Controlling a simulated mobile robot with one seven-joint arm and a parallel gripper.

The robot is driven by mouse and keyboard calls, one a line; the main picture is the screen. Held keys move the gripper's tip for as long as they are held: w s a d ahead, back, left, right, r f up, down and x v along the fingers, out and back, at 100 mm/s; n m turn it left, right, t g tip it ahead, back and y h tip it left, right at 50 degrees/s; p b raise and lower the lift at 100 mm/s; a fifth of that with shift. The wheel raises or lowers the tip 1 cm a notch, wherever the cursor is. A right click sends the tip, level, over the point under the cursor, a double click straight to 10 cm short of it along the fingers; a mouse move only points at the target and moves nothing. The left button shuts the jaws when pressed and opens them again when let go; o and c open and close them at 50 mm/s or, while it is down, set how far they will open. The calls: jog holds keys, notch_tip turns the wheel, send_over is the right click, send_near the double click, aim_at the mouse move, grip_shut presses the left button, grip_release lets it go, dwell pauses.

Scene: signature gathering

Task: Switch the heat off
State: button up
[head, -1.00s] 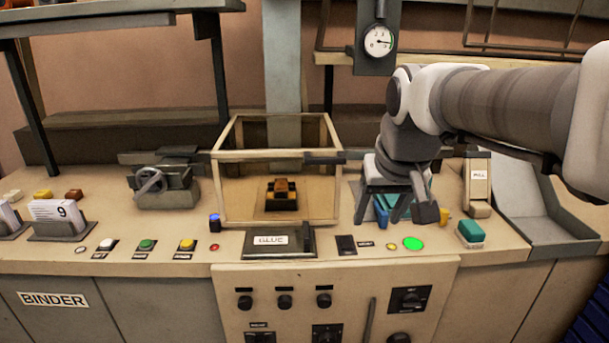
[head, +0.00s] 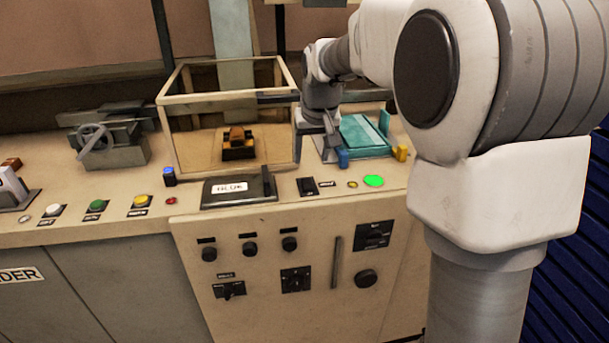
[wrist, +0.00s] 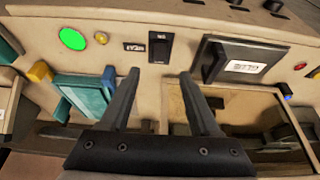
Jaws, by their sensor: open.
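A black rocker switch (head: 307,187) with a small dark label beside it, apparently the heat switch, sits on the front strip of the bench, right of the GLUE pad. It also shows in the wrist view (wrist: 160,47), just beyond my fingertips; which way it is tipped is too small to tell. My gripper (head: 318,152) is open and empty, behind the switch and beside the framed case. In the wrist view my gripper (wrist: 160,75) has its fingers spread, with bare bench between them and the switch. A lit green disc (head: 374,181) and small amber lamp (head: 352,184) lie right of the switch.
The GLUE pad (head: 239,189) with its black lever is left of the switch. The wooden-framed case (head: 168,140) stands behind it. A teal block (head: 365,136) with blue and yellow pieces is right of my gripper. Knobs line the front panel (head: 210,225).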

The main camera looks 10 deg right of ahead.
aim_at(308, 183)
jog(key=x, duration=1)
jog(key=shift+b, duration=0.4)
grip_shut()
